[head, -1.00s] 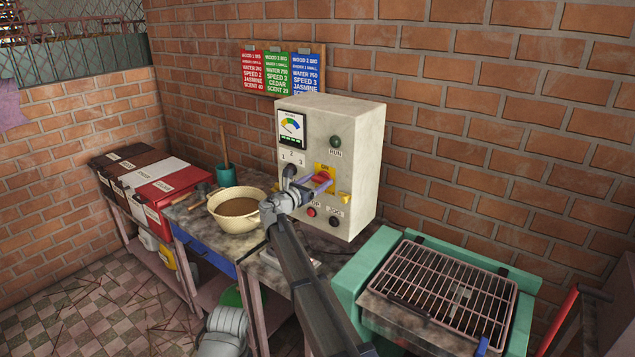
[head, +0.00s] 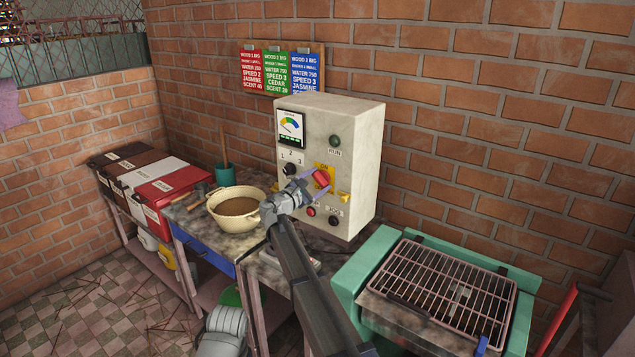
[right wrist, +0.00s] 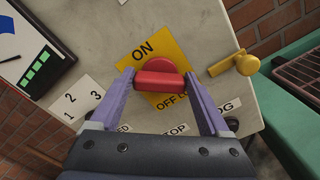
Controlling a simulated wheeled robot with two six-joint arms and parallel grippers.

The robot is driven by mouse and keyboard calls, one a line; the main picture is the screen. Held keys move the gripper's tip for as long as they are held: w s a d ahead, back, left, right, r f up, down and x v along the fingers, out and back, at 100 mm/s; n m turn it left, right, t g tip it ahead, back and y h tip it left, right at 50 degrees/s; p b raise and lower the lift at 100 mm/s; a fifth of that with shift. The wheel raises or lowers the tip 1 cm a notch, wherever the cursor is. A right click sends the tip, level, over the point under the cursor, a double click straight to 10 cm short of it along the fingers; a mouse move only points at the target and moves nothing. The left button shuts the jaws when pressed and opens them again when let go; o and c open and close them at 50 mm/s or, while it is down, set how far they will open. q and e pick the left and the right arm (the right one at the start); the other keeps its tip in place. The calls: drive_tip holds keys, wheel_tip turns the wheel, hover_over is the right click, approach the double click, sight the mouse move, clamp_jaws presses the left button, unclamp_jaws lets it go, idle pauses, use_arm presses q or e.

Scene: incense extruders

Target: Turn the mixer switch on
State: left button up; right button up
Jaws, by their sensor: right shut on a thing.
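The mixer switch is a red knob with a raised bar (head: 321,178) on a yellow plate on the front of the beige control box (head: 355,130). In the right wrist view the switch's bar (right wrist: 167,84) lies between the lettering ON above and OFF below, at a slant to the lettering. My right gripper (head: 316,183) is at the switch. Its two purple fingers (right wrist: 163,82) are shut on the bar from both sides. My left gripper is not in view.
A yellow lever (right wrist: 236,64) sticks out right of the switch. A dial with numbers (head: 290,169) and push buttons (head: 311,211) are close around it. A bowl of brown mix (head: 238,208) stands left on the table. A grill rack (head: 440,290) is at the right.

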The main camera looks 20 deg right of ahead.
drive_tip(key=m, duration=0.5)
drive_tip(key=shift+s+f, duration=0.1)
drive_tip(key=shift+f, duration=0.1)
drive_tip(key=shift+f+m, duration=0.1)
drive_tip(key=shift+m, duration=2.3)
drive_tip(key=o, duration=1.2)
drive_tip(key=shift+s, duration=0.1)
drive_tip(key=v, duration=0.7)
drive_tip(key=shift+s+a, duration=0.2)
drive_tip(key=shift+a, duration=0.1)
